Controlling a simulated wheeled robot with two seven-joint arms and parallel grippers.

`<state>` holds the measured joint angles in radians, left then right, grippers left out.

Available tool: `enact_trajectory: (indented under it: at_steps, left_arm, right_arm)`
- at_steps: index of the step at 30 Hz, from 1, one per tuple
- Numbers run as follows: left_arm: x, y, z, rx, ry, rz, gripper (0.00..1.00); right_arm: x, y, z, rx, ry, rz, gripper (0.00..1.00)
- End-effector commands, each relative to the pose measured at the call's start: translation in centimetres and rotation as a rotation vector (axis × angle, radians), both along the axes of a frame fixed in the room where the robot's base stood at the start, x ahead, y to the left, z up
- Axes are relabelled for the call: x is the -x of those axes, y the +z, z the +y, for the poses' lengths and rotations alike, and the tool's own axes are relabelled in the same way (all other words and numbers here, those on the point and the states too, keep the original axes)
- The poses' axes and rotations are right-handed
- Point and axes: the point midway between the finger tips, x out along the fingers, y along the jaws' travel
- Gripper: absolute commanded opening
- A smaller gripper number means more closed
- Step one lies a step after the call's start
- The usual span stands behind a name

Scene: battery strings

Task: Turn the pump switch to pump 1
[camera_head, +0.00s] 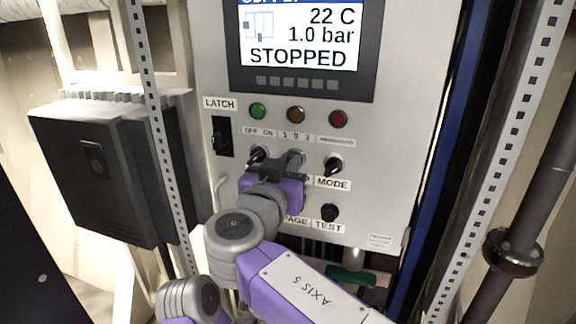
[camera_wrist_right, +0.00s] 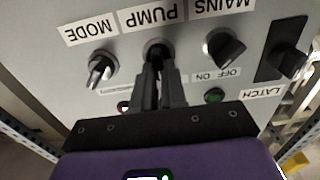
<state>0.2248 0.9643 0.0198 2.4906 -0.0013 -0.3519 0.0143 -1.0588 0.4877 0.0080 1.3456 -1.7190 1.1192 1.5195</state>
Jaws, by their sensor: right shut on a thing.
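The pump switch (camera_wrist_right: 155,46) is a black rotary knob under the PUMP label in the right wrist view, where the picture is upside down. My right gripper (camera_wrist_right: 158,72) is shut on it, its two dark fingers closed around the knob, which hides most of it. In the head view my right gripper (camera_head: 288,164) reaches the panel (camera_head: 225,190) from below and covers the knob. The "1 0 2" position label (camera_head: 297,137) shows above it. Which position the knob points to cannot be told. My left gripper is not in view.
The mains switch (camera_head: 257,154) is close on the left of the gripper and the mode switch (camera_head: 333,164) on the right. A latch switch (camera_head: 222,137), a test button (camera_head: 329,212) and three lamps are nearby. The screen (camera_head: 300,35) reads STOPPED, 1.0 bar.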

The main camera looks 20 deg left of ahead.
Motion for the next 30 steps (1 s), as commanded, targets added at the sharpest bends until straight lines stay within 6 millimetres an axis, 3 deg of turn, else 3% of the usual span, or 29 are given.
enact_trajectory:
  at_steps: [11,30]
  left_arm:
    - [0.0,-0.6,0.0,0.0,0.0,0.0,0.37]
    - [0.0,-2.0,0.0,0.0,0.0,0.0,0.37]
  right_arm:
    - [0.0,-0.1,0.1,0.076,0.0,0.003,0.0]
    - [0.0,-0.2,0.5,0.581,0.0,0.02,0.0]
